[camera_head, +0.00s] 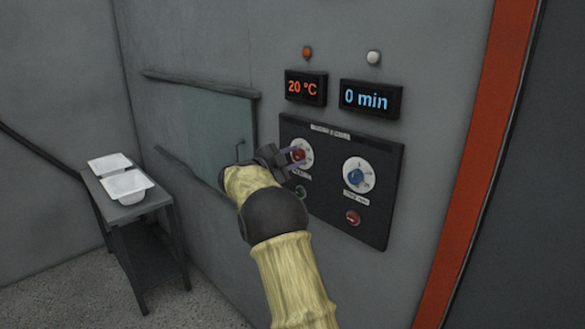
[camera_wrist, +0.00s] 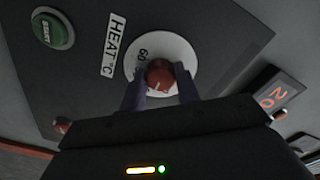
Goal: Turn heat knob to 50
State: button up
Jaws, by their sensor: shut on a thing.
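The red heat knob (camera_head: 298,154) sits on a white dial on the left of the dark control panel (camera_head: 375,226). In the wrist view the heat knob (camera_wrist: 159,75) shows with a "HEAT °C" label beside its dial. My gripper (camera_head: 291,156) is at the knob, with its two fingers on either side of it, shut on it; it also shows in the wrist view (camera_wrist: 158,88). The temperature display (camera_head: 306,87) reads 20 °C. My fingers and arm hide part of the dial's scale.
The blue timer knob (camera_head: 355,177) is to the right, under a display (camera_head: 370,98) reading 0 min. A green start button (camera_wrist: 53,29) and a red button (camera_head: 353,217) are on the panel. A table (camera_head: 133,213) with white trays (camera_head: 126,185) stands at the left.

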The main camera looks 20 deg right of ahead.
jog(key=m+b, duration=0.4)
jog(key=m, duration=0.1)
jog(key=m+b, duration=0.2)
jog(key=shift+f, duration=0.35)
jog(key=m+b, duration=0.3)
jog(key=m, duration=0.1)
jog(key=shift+r+b, duration=0.2)
jog(key=shift+b, duration=0.1)
jog(key=shift+m, duration=0.3)
jog(key=o, duration=1)
jog(key=shift+r, duration=0.15)
jog(key=shift+a, duration=0.1)
jog(key=b+v, duration=0.1)
jog(key=v, duration=1.6)
jog(key=shift+s+a+b, duration=0.1)
jog(key=shift+a+b, duration=0.05)
jog(key=shift+b, duration=0.25)
